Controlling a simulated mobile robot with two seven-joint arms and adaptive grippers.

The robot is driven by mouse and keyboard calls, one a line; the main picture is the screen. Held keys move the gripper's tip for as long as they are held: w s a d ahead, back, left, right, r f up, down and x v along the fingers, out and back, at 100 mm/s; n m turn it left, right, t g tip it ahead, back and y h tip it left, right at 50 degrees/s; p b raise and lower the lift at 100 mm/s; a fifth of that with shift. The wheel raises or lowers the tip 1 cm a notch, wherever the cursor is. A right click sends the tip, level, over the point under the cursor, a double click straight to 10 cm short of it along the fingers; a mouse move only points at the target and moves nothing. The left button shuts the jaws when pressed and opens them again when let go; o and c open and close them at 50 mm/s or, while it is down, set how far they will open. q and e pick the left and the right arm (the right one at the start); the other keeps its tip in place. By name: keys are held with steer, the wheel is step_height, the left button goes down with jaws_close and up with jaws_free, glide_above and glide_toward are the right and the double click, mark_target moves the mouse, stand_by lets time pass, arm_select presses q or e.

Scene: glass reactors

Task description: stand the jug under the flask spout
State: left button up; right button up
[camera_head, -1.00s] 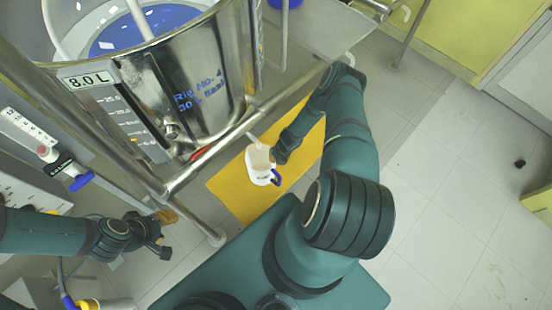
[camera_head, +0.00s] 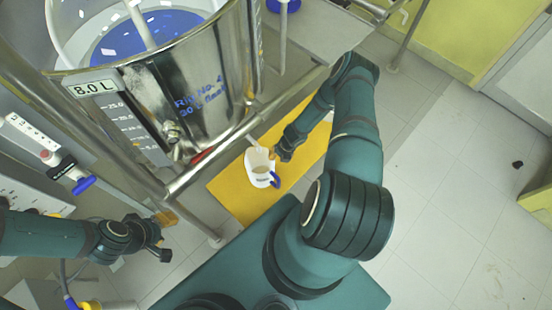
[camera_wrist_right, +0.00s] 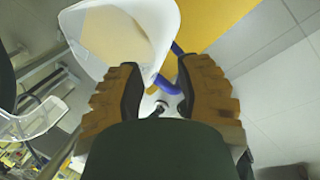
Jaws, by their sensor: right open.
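The white jug (camera_head: 259,168) with a blue handle (camera_head: 275,180) stands upright on the yellow mat, with pale contents inside. The steel flask (camera_head: 190,85) is above and left of it. A pale spout (camera_head: 252,140) seems to point down toward the jug's mouth; the head view does not show whether they line up exactly. My right gripper (camera_head: 277,153) is open just right of the jug. In the right wrist view its fingers (camera_wrist_right: 162,92) are apart, with the jug (camera_wrist_right: 125,35) beyond them. My left gripper (camera_head: 164,236) is at lower left, away from the jug; its opening is unclear.
The yellow mat (camera_head: 232,200) has free room around the jug. Steel frame rails (camera_head: 245,130) cross between flask and mat, close to my right gripper. A clear vessel (camera_wrist_right: 35,122) shows left in the wrist view. Open tiled floor lies right.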

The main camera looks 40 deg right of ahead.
steer(key=p+v, duration=0.1)
steer(key=v, duration=0.6)
stand_by(0.4)
steer(key=s+a+r+m+g+y, duration=0.1)
steer(key=a+r+m, duration=0.35)
steer(key=a, duration=0.25)
steer(key=s+a+r+m+y, duration=0.1)
steer(key=a+r+m+y, duration=0.15)
steer(key=a+m, duration=0.4)
steer(key=s+a+r+m+g+y, duration=0.1)
steer(key=a+r+m, duration=0.35)
steer(key=a, duration=0.25)
steer(key=s+a+r+m+h, duration=0.3)
steer(key=s+a+r+m, duration=0.3)
steer(key=m, duration=1)
steer(key=w+a+r+n+t, duration=0.1)
steer(key=w+r+n, duration=0.1)
steer(key=w+r, duration=0.2)
steer(key=shift+a+r, duration=0.15)
steer(key=shift+r, duration=0.25)
